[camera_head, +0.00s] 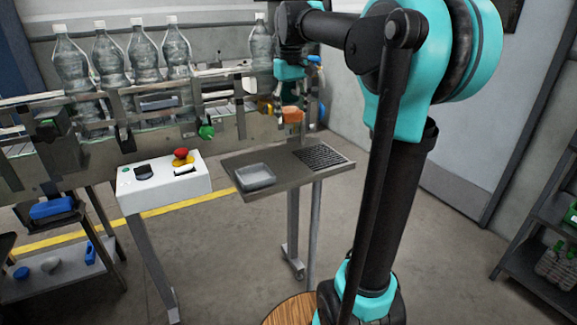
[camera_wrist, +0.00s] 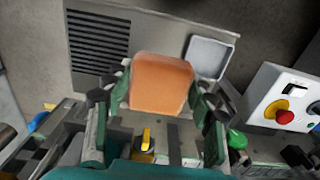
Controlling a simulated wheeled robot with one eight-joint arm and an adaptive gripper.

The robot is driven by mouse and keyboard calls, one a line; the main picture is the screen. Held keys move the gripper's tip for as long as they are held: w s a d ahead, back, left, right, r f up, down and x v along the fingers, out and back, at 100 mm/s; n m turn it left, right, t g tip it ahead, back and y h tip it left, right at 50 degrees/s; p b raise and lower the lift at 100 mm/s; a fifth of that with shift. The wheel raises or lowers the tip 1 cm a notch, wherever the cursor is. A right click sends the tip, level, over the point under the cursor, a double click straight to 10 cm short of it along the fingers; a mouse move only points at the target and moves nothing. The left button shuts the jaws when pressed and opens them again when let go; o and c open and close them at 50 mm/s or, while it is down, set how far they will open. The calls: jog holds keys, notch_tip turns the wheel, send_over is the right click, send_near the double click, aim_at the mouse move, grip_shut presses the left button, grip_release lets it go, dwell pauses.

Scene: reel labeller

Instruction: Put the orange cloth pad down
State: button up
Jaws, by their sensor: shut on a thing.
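The orange cloth pad (camera_wrist: 160,83) is a soft orange block held between the two fingers of my gripper (camera_wrist: 158,100) in the wrist view. My gripper is shut on it. In the head view the pad (camera_head: 293,115) shows small below my gripper (camera_head: 291,102), near the back edge of a grey side table (camera_head: 290,182). In the wrist view the table (camera_wrist: 150,35) lies behind the pad. I cannot tell exactly how high the pad is above the table.
The side table carries a shallow grey tray (camera_head: 255,177) and a black slotted grille (camera_head: 320,156). A white control box (camera_head: 165,183) with a red button (camera_head: 181,154) stands to the left. Behind is the conveyor with several clear bottles (camera_head: 143,52). A shelf rack (camera_head: 545,235) stands far right.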

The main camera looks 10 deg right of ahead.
aim_at(290, 173)
notch_tip(290, 173, down, 19)
jog(key=shift+r, duration=0.2)
dwell(0.4)
jog(key=o, duration=1.2)
jog(key=shift+f, duration=0.1)
notch_tip(290, 173, up, 12)
jog(key=shift+s, duration=0.15)
